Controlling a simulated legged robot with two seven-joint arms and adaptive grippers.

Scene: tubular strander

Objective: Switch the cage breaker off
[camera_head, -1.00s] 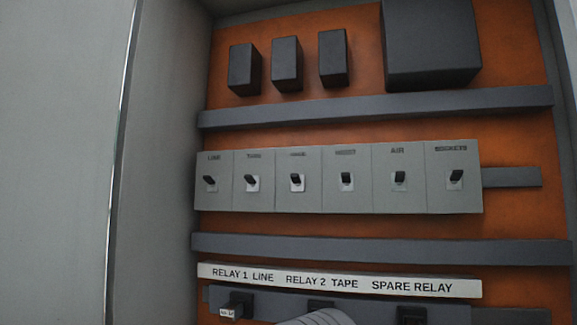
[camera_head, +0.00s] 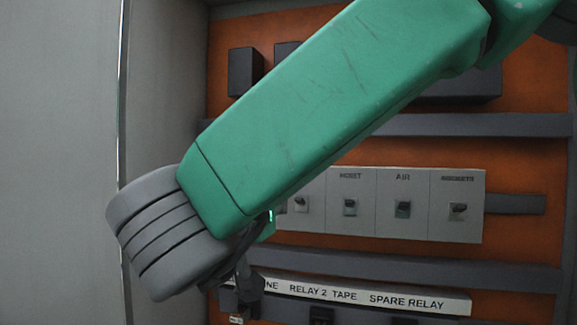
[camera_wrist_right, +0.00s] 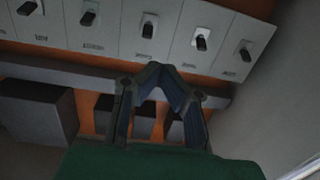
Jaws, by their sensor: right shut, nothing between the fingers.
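A row of grey breakers (camera_head: 380,225) is mounted on the orange panel. The third breaker from the left (camera_head: 305,222) shows beside my arm; its label is hidden now and was too blurred to read earlier. The first two breakers are hidden behind my right arm. In the right wrist view, which is upside down, several breakers line the top, and the third one's dark toggle (camera_wrist_right: 149,28) shows just beyond my fingertips. My right gripper (camera_wrist_right: 158,68) is shut and empty, pointing at the row, apart from the toggle. My left gripper is not in view.
My green right arm crosses the panel from the upper right. Grey rails (camera_head: 500,274) run above and below the breakers. A relay label strip (camera_head: 400,299) lies below. Dark boxes (camera_wrist_right: 37,110) stand out from the panel. The cabinet side wall (camera_head: 165,90) is at left.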

